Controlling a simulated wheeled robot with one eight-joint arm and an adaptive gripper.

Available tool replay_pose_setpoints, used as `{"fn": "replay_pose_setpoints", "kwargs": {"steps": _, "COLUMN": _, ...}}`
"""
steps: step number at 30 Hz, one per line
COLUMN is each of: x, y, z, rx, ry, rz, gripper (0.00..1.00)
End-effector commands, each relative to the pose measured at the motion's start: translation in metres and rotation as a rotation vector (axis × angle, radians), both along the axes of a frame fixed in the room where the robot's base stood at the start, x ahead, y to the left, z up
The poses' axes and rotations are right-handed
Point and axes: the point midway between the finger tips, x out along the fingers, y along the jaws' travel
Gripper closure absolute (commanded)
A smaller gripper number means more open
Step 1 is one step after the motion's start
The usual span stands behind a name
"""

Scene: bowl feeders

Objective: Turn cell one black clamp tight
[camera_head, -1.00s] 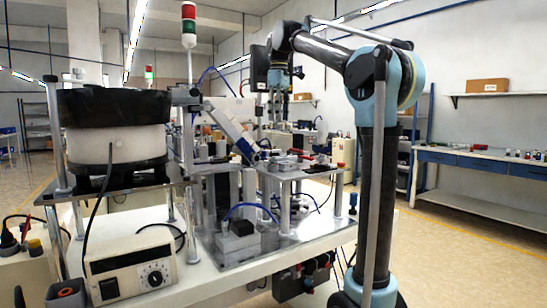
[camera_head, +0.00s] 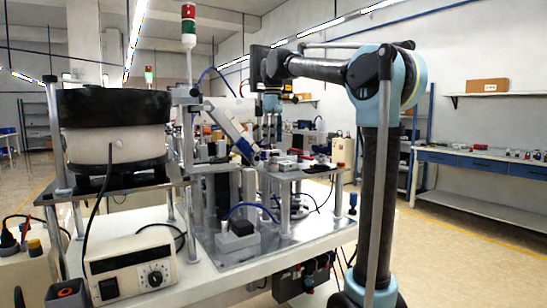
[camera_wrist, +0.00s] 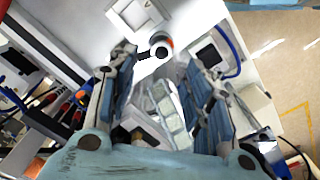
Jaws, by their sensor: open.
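My gripper (camera_head: 270,128) hangs pointing down from the arm, over the middle of the workstation. In the wrist view my gripper (camera_wrist: 160,66) shows two blue-padded fingers spread apart with nothing between them. A small dark lever-like part with a round white-and-orange end (camera_wrist: 160,44) lies beyond the fingertips, apart from them. I cannot tell whether this is cell one's black clamp. In the head view a black part (camera_head: 245,147) sits by the slanted white-and-blue unit, left of my gripper. The clamp itself is too small to identify surely.
A black-and-white bowl feeder (camera_head: 113,140) stands at left, above a control box (camera_head: 130,266). A signal tower (camera_head: 189,28) stands behind.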

Motion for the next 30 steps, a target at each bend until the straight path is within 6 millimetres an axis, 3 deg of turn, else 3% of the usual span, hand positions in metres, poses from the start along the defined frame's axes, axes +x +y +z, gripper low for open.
{"fn": "replay_pose_setpoints", "kwargs": {"steps": 6, "x": 0.000, "y": 0.000, "z": -0.037, "rx": 0.000, "ry": 0.000, "rz": 0.000, "gripper": 0.54}}
{"fn": "replay_pose_setpoints", "kwargs": {"steps": 12, "x": 0.000, "y": 0.000, "z": -0.061, "rx": 0.000, "ry": 0.000, "rz": 0.000, "gripper": 0.54}}
{"fn": "replay_pose_setpoints", "kwargs": {"steps": 26, "x": 0.000, "y": 0.000, "z": -0.071, "rx": 0.000, "ry": 0.000, "rz": 0.000, "gripper": 0.54}}
{"fn": "replay_pose_setpoints", "kwargs": {"steps": 30, "x": 0.000, "y": 0.000, "z": -0.070, "rx": 0.000, "ry": 0.000, "rz": 0.000, "gripper": 0.86}}
